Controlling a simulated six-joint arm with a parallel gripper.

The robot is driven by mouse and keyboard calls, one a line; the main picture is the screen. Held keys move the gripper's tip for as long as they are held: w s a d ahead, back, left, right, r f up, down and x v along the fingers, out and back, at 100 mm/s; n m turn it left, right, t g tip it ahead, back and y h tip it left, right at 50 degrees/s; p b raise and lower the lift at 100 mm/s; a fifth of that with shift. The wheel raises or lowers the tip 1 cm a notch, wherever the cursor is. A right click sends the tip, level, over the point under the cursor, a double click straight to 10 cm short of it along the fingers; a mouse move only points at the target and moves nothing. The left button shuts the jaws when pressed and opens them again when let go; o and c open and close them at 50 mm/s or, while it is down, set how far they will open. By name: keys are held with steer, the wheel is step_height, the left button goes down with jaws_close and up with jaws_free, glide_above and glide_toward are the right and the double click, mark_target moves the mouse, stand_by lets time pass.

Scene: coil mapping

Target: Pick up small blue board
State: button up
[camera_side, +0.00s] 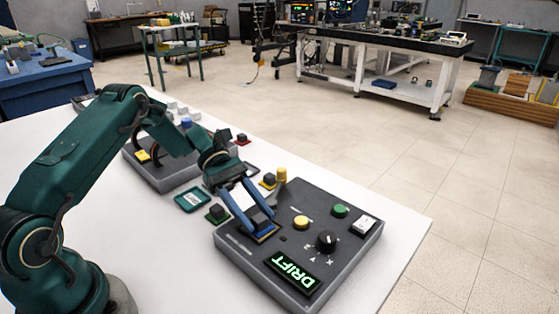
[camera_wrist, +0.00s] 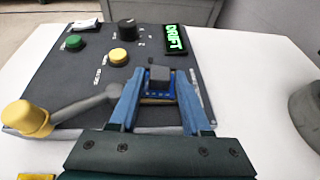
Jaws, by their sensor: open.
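The small blue board (camera_wrist: 149,94) sits on the dark grey control box (camera_wrist: 70,82), with a grey block standing up from its middle. In the side view the board (camera_side: 264,229) shows as a small blue patch in a tan-edged recess near the box's left corner. My gripper (camera_wrist: 160,78) is open, its two blue fingers on either side of the board. In the side view my gripper (camera_side: 259,221) reaches down at the box. The fingers partly hide the board, and I cannot tell whether they touch it.
The box carries a black knob (camera_side: 326,240), a yellow button (camera_side: 301,223), a green button (camera_side: 340,211), a white switch (camera_side: 363,225) and a lit DRIFT display (camera_side: 292,276). A yellow-tipped lever (camera_wrist: 70,111) stands close left of my fingers. Small boards (camera_side: 193,199) lie behind.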

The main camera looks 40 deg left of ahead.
jaws_close()
steer(key=shift+r, duration=0.1)
